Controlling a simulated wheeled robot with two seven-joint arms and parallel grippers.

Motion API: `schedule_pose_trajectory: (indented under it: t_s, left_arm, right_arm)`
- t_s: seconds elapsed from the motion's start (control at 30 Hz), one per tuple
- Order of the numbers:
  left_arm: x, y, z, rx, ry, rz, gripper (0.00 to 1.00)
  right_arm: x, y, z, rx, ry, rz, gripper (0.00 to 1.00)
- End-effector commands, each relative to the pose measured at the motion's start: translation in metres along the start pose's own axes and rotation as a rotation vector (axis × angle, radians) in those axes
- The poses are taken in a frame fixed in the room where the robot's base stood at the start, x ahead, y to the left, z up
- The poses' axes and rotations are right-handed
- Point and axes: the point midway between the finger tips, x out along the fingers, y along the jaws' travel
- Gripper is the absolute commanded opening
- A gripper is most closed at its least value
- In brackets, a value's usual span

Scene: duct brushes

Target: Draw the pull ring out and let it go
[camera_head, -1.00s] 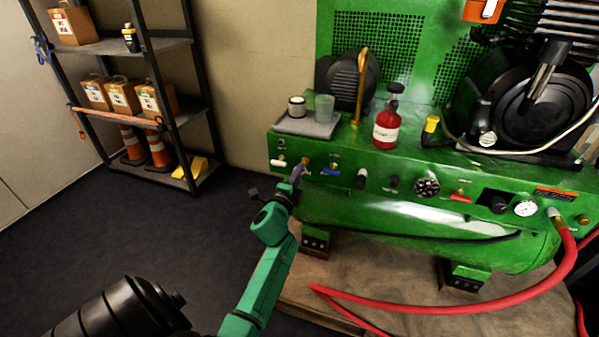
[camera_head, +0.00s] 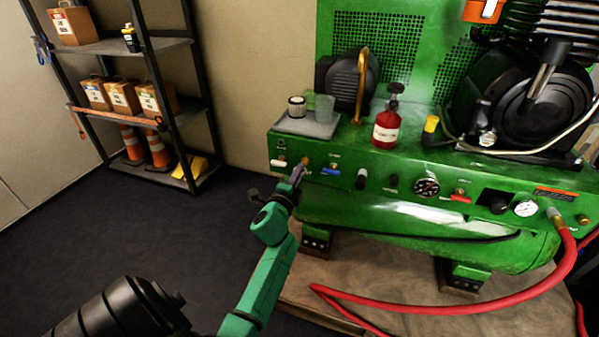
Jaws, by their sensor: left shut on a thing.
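My left gripper (camera_head: 298,174) is at the left end of the green compressor's front panel (camera_head: 410,190), between a white-handled valve (camera_head: 279,163) and a blue-handled valve (camera_head: 331,172). It is shut on the pull ring, beside a small brass fitting (camera_head: 306,161). The ring itself is too small and too hidden by the fingers to make out, and I cannot tell how far it is drawn. My right gripper is not in view.
A grey tray (camera_head: 295,126) with a jar and a cup, and a red bottle (camera_head: 386,128), stand on the ledge above. A red hose (camera_head: 450,304) lies on the board at lower right. Shelves (camera_head: 165,45) stand at the back left.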

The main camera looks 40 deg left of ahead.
Motion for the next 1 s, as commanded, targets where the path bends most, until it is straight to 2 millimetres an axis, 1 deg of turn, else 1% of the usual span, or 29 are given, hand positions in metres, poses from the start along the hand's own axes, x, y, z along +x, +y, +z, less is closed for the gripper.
schedule_pose_trajectory:
  t_s: [0.53,1.0]
  left_arm:
    - [-0.0005,0.0007,0.0,0.0,0.0,0.002,0.0]
    - [-0.0074,0.0007,0.0,0.0,0.0,0.001,0.0]
  right_arm:
    - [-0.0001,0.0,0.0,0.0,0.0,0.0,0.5]
    - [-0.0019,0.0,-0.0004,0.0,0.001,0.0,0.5]
